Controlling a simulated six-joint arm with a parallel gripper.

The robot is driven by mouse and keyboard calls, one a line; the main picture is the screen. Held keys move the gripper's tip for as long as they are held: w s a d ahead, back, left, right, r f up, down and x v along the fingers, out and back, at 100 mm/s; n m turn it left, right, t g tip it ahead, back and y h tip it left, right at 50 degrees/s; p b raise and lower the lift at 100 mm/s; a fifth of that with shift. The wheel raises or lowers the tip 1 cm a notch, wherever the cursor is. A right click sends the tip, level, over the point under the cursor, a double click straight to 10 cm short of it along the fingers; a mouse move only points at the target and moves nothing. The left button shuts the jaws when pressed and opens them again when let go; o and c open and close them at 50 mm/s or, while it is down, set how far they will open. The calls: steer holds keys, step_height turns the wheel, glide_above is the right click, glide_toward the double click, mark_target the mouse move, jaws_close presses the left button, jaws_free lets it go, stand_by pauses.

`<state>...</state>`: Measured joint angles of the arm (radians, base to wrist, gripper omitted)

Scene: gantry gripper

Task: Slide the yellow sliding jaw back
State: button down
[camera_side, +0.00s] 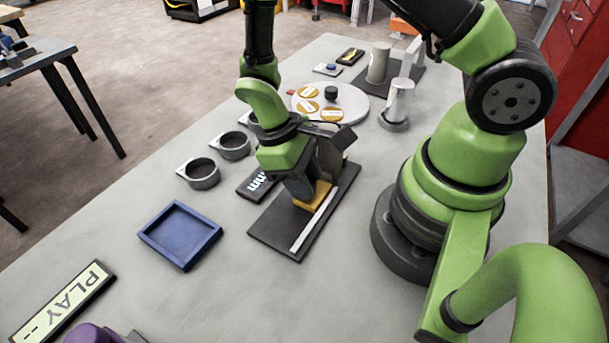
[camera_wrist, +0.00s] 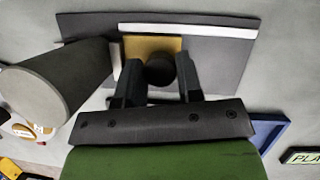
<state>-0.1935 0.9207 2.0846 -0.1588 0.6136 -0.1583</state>
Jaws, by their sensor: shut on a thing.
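The yellow sliding jaw (camera_side: 317,191) sits on a dark base plate (camera_side: 272,229) beside a white strip (camera_side: 313,223). In the wrist view the yellow jaw (camera_wrist: 142,45) has a dark round knob (camera_wrist: 160,69) standing on it, between my two fingers. My gripper (camera_side: 303,189) points down over the plate and is shut on this knob; it also shows in the wrist view (camera_wrist: 158,82). My gripper hides part of the jaw in the side view.
A blue tray (camera_side: 180,236) and a PLAY sign (camera_side: 63,301) lie to the left of the plate. Grey round cups (camera_side: 203,175) and a dark labelled box (camera_side: 258,184) stand nearby. A round white plate with yellow discs (camera_side: 354,104) is behind. The table front is mostly clear.

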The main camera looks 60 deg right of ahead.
steer(key=shift+a, duration=2.15)
steer(key=c, duration=0.8)
jaws_free()
steer(key=v, duration=1)
steer(key=shift+s, duration=0.1)
